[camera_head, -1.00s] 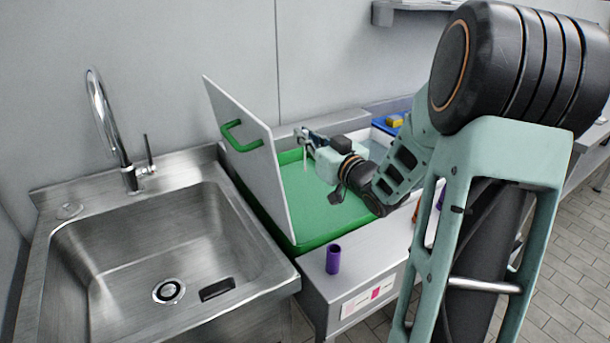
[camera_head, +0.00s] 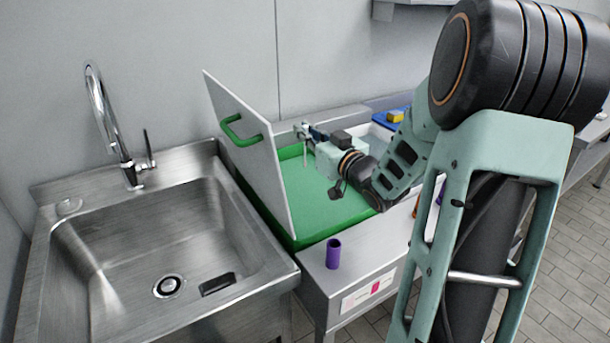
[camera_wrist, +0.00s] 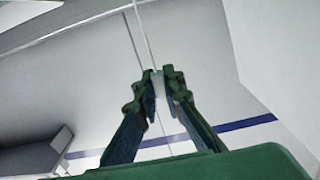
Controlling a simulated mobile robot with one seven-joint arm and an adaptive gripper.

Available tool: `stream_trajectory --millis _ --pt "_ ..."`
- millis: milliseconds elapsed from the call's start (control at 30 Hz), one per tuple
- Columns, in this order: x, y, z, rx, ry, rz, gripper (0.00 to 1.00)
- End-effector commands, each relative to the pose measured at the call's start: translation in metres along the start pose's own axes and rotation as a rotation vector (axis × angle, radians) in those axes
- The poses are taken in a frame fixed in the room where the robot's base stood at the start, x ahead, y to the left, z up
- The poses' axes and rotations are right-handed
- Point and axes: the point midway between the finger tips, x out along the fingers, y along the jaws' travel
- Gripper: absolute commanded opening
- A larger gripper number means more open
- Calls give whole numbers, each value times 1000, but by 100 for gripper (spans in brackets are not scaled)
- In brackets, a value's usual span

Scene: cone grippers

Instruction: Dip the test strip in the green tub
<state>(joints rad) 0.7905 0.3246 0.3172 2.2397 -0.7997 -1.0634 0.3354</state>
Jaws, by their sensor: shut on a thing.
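My gripper (camera_head: 305,132) is shut on the test strip (camera_head: 305,154), a thin pale strip that hangs down from the fingertips in the head view. The green tub (camera_head: 318,236) stands below, filled with green up to near its rim. The strip appears over the tub's far part. I cannot tell whether its lower end touches the green surface. In the wrist view my dark green fingers (camera_wrist: 160,88) close around a small pale piece, with a pale wall behind.
A steel sink (camera_head: 160,240) lies further left. A purple cup (camera_head: 333,253) stands in front of the tub. A blue tub with a yellow object (camera_head: 396,117) is behind my arm.

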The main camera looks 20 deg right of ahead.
Motion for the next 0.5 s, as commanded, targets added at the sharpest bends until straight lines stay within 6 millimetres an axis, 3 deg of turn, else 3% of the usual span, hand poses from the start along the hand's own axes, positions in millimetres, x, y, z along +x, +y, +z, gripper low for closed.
stream_trajectory --millis 500 --pt "0 0 -41 -1 0 -1 2"
